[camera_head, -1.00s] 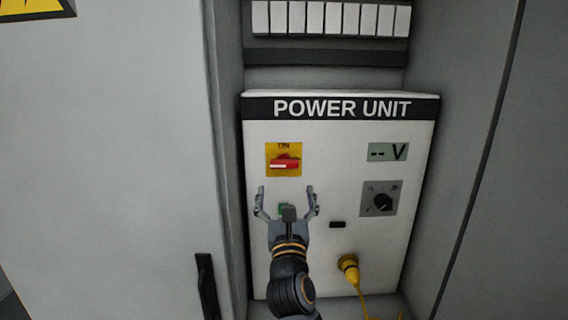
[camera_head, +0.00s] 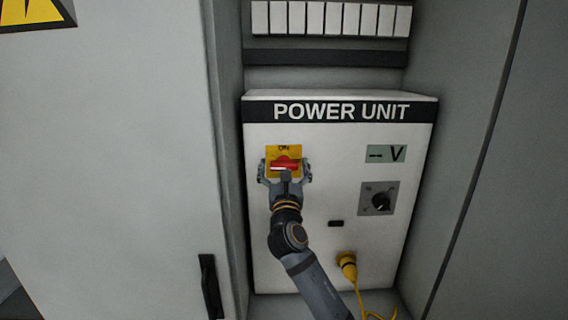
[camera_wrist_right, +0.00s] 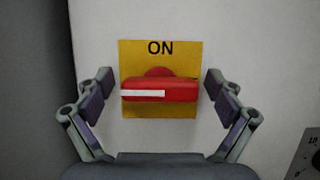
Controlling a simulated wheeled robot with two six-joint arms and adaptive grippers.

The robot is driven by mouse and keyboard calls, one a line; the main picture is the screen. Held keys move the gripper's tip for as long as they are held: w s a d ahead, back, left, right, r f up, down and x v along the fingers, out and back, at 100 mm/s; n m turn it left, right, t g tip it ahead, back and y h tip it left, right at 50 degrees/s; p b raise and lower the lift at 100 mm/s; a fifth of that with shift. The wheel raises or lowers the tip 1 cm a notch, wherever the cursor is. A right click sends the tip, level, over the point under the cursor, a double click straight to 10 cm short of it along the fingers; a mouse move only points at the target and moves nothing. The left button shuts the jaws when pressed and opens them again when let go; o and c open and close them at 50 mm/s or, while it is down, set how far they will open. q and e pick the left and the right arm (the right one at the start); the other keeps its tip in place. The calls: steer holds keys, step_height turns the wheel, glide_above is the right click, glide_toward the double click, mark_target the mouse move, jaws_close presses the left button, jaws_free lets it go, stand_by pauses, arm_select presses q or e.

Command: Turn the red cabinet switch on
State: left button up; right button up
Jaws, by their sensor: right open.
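The red switch (camera_head: 285,164) sits on a yellow plate (camera_head: 284,150) marked ON, at the upper left of the white POWER UNIT box (camera_head: 330,240). Its handle lies horizontal, with a white mark on its left half in the right wrist view (camera_wrist_right: 160,89). My right gripper (camera_head: 285,172) is open at the switch. Its fingers stand to the left and right of the handle, and in the right wrist view (camera_wrist_right: 160,100) gaps show between the fingers and the handle ends. The left gripper is not in view.
A grey dial (camera_head: 379,199) and a display (camera_head: 387,154) reading "-- V" are to the right. A yellow plug (camera_head: 347,264) with a cable is below. The cabinet door (camera_head: 110,170) stands at the left, and a row of white modules (camera_head: 330,18) is above.

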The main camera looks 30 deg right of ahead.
steer(key=c, duration=1.2)
steer(key=shift+o, duration=0.2)
